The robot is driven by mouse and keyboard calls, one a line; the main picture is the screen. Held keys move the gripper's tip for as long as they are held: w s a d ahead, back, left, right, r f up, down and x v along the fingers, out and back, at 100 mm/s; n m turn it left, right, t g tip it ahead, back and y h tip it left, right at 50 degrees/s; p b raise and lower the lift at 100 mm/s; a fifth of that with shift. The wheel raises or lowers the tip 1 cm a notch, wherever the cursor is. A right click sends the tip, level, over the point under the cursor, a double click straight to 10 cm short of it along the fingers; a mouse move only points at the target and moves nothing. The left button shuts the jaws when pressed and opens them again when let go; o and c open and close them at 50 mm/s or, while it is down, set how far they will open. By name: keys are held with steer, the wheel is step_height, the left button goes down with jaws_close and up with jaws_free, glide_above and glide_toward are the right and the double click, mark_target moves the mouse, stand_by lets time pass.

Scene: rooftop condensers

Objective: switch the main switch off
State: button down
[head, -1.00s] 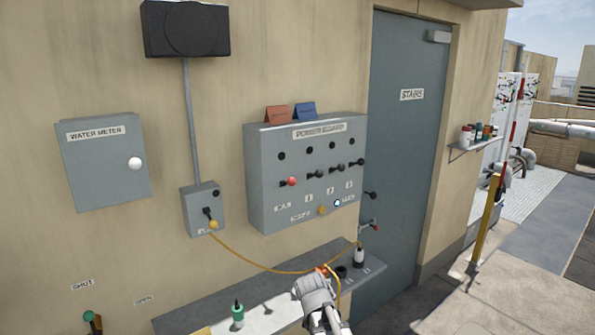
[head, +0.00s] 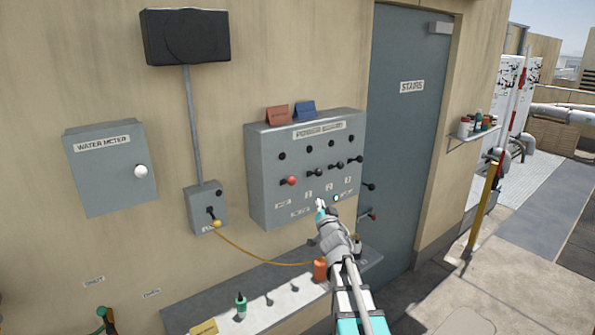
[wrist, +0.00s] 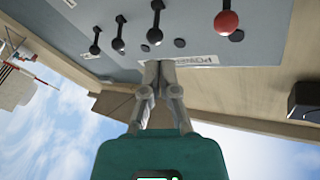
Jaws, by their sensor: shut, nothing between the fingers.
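The grey power board (head: 262,205) hangs on the wall left of the door. It carries a row of levers, the leftmost with a red knob (head: 291,181) and the others with black knobs (head: 338,166). The small labels below them are too blurred to read. My gripper (head: 320,203) is raised in front of the board's lower part, right of and below the red knob. In the wrist view the picture is turned over: my gripper (wrist: 160,66) is shut and empty near the board's title label, and the red knob (wrist: 226,22) is apart from it, at upper right.
A yellow cable (head: 245,250) hangs from a small grey box (head: 206,208). The stairs door (head: 410,130) is at the right.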

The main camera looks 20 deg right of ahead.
step_height(320, 180, up, 7)
steer(key=a+n+t+y+p, duration=0.1)
steer(key=n+t+y+p, duration=0.1)
steer(key=y, duration=0.4)
steer(key=shift+w+a+n+y+p, duration=0.25)
steer(key=shift+a+n+y+p, duration=0.1)
steer(key=shift+n, duration=0.15)
steer(key=shift+w, duration=0.1)
step_height(320, 180, up, 3)
steer(key=p, duration=0.3)
glide_above(288, 182)
steer(key=d, duration=0.5)
steer(key=shift+s+a+f+b, duration=0.1)
steer(key=shift+a+f+b, duration=0.4)
steer(key=shift+f+b, duration=0.35)
steer(key=shift+s+a+f+b, duration=0.1)
steer(key=shift+a+f+b, duration=0.35)
steer(key=shift+f+b, duration=0.35)
